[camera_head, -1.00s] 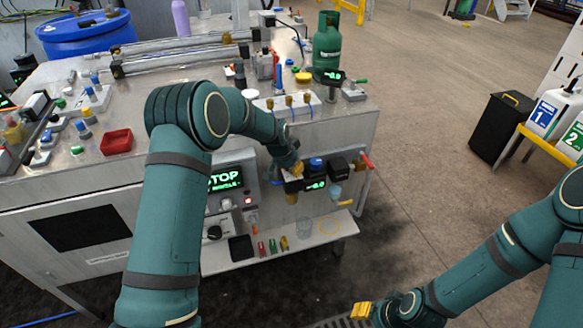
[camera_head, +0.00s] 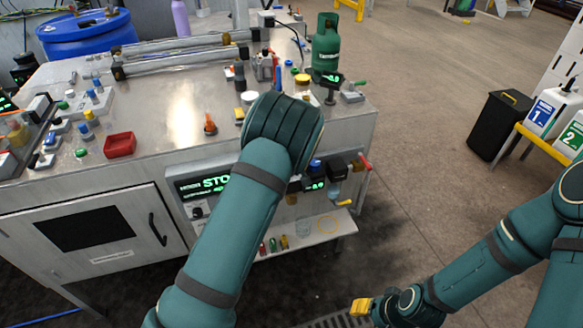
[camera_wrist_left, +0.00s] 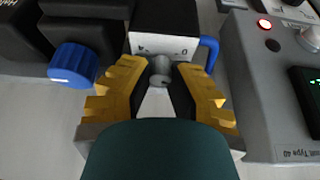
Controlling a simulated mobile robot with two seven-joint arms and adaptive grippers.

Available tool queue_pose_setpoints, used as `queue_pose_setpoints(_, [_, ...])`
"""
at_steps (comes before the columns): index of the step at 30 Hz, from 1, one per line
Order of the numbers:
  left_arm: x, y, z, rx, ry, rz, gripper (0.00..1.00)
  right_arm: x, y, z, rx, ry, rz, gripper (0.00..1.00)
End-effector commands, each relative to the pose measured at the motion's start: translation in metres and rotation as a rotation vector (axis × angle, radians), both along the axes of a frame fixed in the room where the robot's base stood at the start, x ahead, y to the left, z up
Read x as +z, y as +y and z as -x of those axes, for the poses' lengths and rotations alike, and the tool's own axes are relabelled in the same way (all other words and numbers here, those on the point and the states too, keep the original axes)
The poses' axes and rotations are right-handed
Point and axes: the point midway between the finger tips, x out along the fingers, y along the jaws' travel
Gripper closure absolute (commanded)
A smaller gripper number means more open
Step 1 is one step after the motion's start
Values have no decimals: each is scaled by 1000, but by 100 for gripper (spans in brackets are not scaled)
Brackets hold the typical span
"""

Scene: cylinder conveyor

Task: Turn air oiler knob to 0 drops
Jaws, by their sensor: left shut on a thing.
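In the left wrist view, a small grey knob (camera_wrist_left: 161,68) sits on the white face of a box-shaped unit (camera_wrist_left: 163,43) with small dark scale marks. My left gripper (camera_wrist_left: 160,82) has its yellow stepped fingers on both sides of this knob and is shut on it. In the head view my own left arm hides that gripper and the knob. The front air unit shows there, with a blue knob (camera_head: 315,164) and a small green-lit display (camera_head: 315,184). My right gripper (camera_head: 360,308) hangs low over the floor, away from the unit; its finger gap is unclear.
Close to my left gripper are a larger blue knob (camera_wrist_left: 73,65), a blue tube (camera_wrist_left: 210,53) and a grey control box (camera_wrist_left: 265,80). In the head view a red handle (camera_head: 364,161) sticks out at the unit's right end. A shelf (camera_head: 325,232) lies below.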

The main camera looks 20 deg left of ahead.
Motion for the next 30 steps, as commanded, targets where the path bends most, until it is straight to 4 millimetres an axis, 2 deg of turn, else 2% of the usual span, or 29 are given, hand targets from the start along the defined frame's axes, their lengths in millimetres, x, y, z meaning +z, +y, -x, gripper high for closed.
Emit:
queue_pose_setpoints(18, [0, 1, -3, 572, -7, -1, 100, 2, 0, 1, 1, 2, 0, 53])
queue_pose_setpoints(30, [0, 1, -2, 815, -5, 1, 100, -2, 0, 0, 0, -1, 0, 53])
